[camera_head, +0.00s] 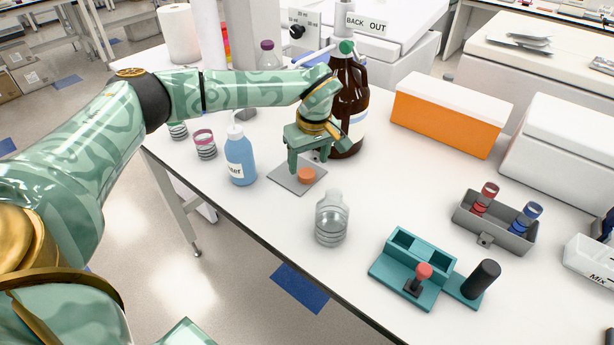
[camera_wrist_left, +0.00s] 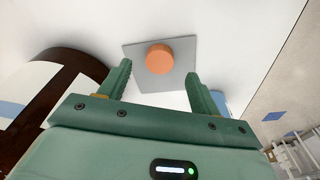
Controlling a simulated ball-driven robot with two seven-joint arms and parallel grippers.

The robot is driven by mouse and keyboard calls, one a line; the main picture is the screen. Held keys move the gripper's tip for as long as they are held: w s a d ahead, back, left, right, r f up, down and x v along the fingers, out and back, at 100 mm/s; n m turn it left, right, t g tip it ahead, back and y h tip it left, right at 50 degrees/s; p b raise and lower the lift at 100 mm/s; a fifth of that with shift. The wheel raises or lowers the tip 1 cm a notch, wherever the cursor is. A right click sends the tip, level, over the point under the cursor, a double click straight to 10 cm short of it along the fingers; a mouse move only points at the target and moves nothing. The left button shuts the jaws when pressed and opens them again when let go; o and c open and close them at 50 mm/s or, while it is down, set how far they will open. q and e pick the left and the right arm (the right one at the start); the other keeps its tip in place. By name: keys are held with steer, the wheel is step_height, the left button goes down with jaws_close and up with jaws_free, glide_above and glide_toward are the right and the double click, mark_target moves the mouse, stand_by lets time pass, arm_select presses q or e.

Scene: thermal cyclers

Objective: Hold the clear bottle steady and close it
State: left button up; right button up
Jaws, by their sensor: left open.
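The clear bottle (camera_head: 331,218) stands upright and uncapped near the table's front edge in the head view. An orange cap (camera_head: 306,175) lies on a grey square plate (camera_head: 284,180) behind it and to its left. My left gripper (camera_head: 307,167) is open above the plate, close to the cap. In the left wrist view the cap (camera_wrist_left: 159,58) shows beyond and between the two spread fingers (camera_wrist_left: 158,85), with nothing held. The clear bottle is out of the left wrist view. My right gripper shows in neither view.
A blue wash bottle (camera_head: 240,160) stands left of the plate. A brown jug (camera_head: 347,105) stands behind my left gripper. A teal rack (camera_head: 385,268) and a grey tray (camera_head: 507,236) are at the right. The white table around the clear bottle is bare.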

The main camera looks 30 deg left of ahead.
mark_target(307, 173)
arm_select(q)
steer(key=f, duration=0.1)
steer(key=f+b, duration=0.1)
steer(key=f, duration=0.2)
steer(key=shift+w+a+f, duration=0.1)
steer(key=shift+w+a, duration=0.15)
steer(key=shift+a, duration=0.15)
steer(key=shift+s, duration=0.1)
steer(key=c, duration=1.1)
